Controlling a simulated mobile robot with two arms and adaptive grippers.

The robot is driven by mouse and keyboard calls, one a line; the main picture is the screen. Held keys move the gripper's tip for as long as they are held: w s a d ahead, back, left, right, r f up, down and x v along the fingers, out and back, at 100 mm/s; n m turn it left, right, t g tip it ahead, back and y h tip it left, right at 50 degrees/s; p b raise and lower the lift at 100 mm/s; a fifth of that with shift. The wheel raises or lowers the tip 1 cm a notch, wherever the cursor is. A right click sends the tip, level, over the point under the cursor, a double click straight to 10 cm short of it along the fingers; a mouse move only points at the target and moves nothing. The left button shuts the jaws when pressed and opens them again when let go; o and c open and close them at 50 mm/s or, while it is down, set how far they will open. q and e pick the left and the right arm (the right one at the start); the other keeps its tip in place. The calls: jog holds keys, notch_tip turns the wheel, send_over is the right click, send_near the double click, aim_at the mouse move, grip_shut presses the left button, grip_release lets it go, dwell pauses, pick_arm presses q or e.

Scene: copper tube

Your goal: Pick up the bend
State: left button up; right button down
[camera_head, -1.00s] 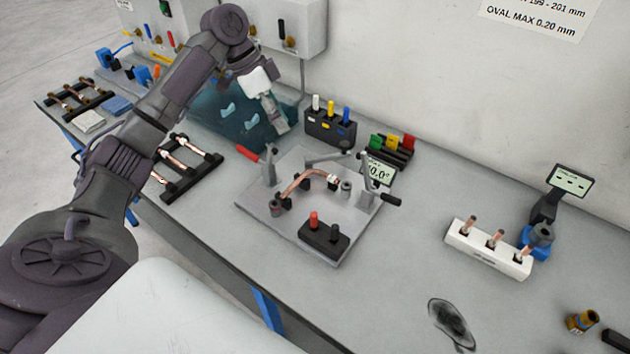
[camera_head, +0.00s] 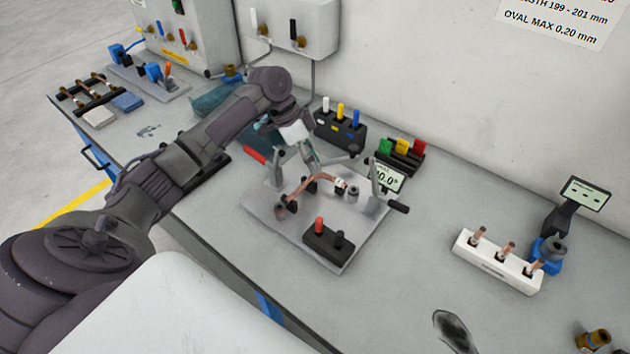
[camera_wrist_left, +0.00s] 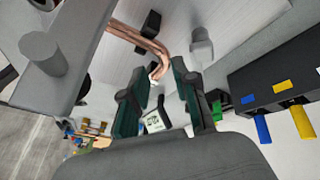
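The bend, a copper tube curved into an arc with a white tag near one end (camera_head: 299,188), lies on the grey fixture plate (camera_head: 270,215). My left gripper (camera_head: 315,166) is low over the back of the fixture, just behind the bend, and looks empty. In the left wrist view its two dark green fingers (camera_wrist_left: 160,70) are spread apart. The bend (camera_wrist_left: 139,38) shows there just beyond the fingertips, running off to the upper left; I cannot tell whether they touch. My right gripper is not in view.
A red-handled lever (camera_head: 256,157), black-handled clamp (camera_head: 398,206) and black button box (camera_head: 327,243) crowd the fixture. A marker holder (camera_head: 337,131) and angle display (camera_head: 388,178) stand behind. A white block with copper pieces (camera_head: 490,263) stands right. The front table is mostly clear.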

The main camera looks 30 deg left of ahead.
pick_arm(q)
jog(key=shift+p+x, duration=0.3)
jog(key=shift+x, duration=0.95)
jog(key=shift+w+d+f, duration=0.1)
jog(key=shift+d+f, duration=0.1)
jog(key=shift+f, duration=0.25)
grip_shut()
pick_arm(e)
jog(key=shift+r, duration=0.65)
pick_arm(q)
jog(key=shift+r, duration=0.15)
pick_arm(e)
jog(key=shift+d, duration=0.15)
